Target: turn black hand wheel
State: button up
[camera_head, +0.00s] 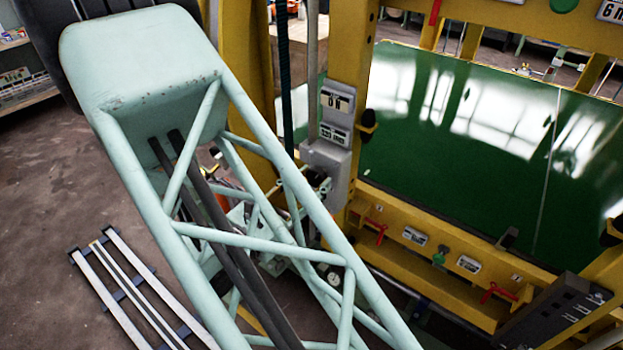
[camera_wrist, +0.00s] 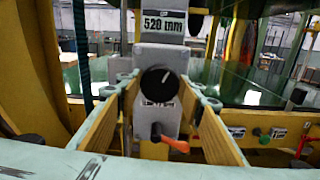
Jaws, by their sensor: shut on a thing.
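The black hand wheel (camera_wrist: 160,82) is round, with a white mark on its face. It sits on a grey housing (camera_wrist: 150,57) in the middle of the wrist view, under a "520 mm" sign. My gripper (camera_wrist: 164,93) is shut on the wheel, with one yellow-padded finger on its left and one on its right. The exact contact at the fingertips is hard to see. In the head view the grey housing (camera_head: 326,161) shows beside the yellow post; my arm's lattice covers much of the area around it, and the wheel is not clear there.
An orange-red handle (camera_wrist: 172,144) juts out below the wheel, between my fingers. A large green panel (camera_head: 460,140) in a yellow frame (camera_head: 430,285) stands to the right, with red handles (camera_head: 377,231) along its lower beam. Metal rails (camera_head: 135,290) lie on the floor at left.

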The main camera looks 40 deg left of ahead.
jog(key=n+p, duration=0.5)
jog(key=n, duration=0.1)
jog(key=shift+r, duration=0.15)
jog(key=shift+a+n+p, duration=0.1)
jog(key=shift+n+p, duration=1.65)
jog(key=shift+n, duration=0.25)
jog(key=shift+f, duration=0.2)
jog(key=o, duration=0.9)
jog(key=shift+s, duration=0.15)
jog(key=shift+s+a, duration=0.2)
jog(key=shift+s, duration=5.65)
